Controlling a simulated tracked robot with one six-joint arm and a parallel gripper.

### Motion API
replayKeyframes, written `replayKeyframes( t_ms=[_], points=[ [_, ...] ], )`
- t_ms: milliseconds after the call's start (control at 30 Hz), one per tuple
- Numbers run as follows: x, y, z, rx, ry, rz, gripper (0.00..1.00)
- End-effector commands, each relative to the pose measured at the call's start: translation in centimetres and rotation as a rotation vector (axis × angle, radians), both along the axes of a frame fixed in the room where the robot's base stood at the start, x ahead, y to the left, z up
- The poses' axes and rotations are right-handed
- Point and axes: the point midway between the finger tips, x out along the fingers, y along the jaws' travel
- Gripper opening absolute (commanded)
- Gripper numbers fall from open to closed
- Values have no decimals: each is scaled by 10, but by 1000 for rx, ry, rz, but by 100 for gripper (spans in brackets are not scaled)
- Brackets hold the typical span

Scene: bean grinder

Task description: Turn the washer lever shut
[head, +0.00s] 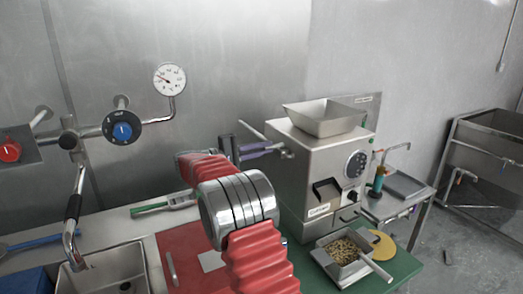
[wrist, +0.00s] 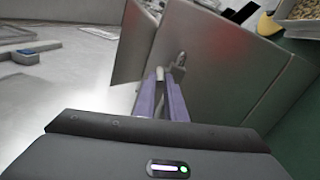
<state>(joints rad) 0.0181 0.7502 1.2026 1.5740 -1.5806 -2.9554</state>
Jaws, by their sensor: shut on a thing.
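A small metal lever (head: 286,152) sticks out from the left side of the steel grinder (head: 308,165). My gripper (head: 270,148) is at that side, its purple fingers pointing right at the lever. In the wrist view the lever (wrist: 179,66) shows at the fingertips, in front of the grinder's flat grey side wall. My gripper (wrist: 167,78) is shut on the lever's end in this view. The fingers hide part of the lever, and its exact turn angle is hard to tell.
A steel hopper (head: 322,118) tops the grinder. A sink (head: 105,272) with a tap is at left; a blue knob (head: 122,131) and gauge (head: 169,79) are on the wall.

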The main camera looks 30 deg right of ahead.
Motion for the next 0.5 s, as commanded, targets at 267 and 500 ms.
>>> replayKeyframes(
  t_ms=[267, 500],
  points=[
    [-1, -3, -6, 6, 9, -5, 0],
    [-1, -2, -4, 4, 6, -4, 19]
  ],
)
